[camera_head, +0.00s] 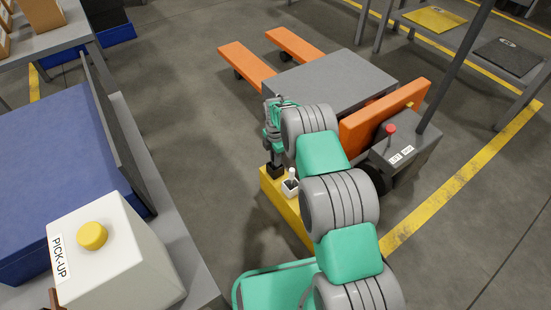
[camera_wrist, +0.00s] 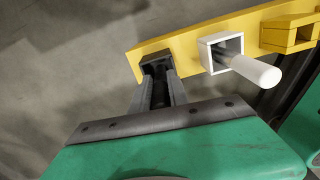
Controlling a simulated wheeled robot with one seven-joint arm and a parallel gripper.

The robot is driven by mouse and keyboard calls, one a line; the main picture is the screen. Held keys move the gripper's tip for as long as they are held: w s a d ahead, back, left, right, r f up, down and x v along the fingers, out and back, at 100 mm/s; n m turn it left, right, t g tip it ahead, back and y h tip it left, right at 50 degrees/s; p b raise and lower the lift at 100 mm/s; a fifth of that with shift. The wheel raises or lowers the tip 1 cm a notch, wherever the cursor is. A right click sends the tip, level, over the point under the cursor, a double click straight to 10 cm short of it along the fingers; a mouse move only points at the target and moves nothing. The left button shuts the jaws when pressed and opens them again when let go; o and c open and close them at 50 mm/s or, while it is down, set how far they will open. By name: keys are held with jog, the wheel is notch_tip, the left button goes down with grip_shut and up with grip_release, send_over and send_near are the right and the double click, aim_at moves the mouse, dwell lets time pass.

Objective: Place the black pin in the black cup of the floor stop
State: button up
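The floor stop is a yellow bar (camera_head: 288,211) low on the floor; it also shows at the top of the wrist view (camera_wrist: 190,47). Its black cup (camera_wrist: 155,58) is at the bar's left end in the wrist view, and also shows in the head view (camera_head: 275,171). My gripper (camera_wrist: 158,82) is right at this cup, its two grey fingers on either side of the dark, upright black pin (camera_wrist: 159,94). The fingers look shut on the pin. The pin's far end meets the cup; how deep it sits is hidden.
Beside the black cup, a white cup (camera_wrist: 208,43) holds a white pin (camera_wrist: 256,70) that leans out. A yellow cup (camera_wrist: 283,36) is farther right. An orange and grey pallet truck (camera_head: 330,80) stands close behind.

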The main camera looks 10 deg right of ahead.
jog(key=o, duration=0.4)
notch_tip(320, 180, up, 13)
jog(key=p, duration=0.5)
jog(key=shift+f, duration=0.1)
jog(key=s+r+m+t, duration=0.1)
jog(key=s+r+m, duration=0.45)
jog(key=r, duration=0.35)
jog(key=s+r+m, duration=0.4)
jog(key=s+r, duration=0.2)
jog(key=r, duration=0.3)
jog(key=s+r+m, duration=0.1)
jog(key=s+m, duration=0.5)
jog(key=s, duration=0.4)
jog(key=s+r+m+t, duration=0.1)
jog(key=s+r+m, duration=0.1)
jog(key=s+m, duration=0.4)
jog(key=s, duration=0.5)
jog(key=shift+s+a+r, duration=0.15)
jog(key=shift+s+r, duration=0.15)
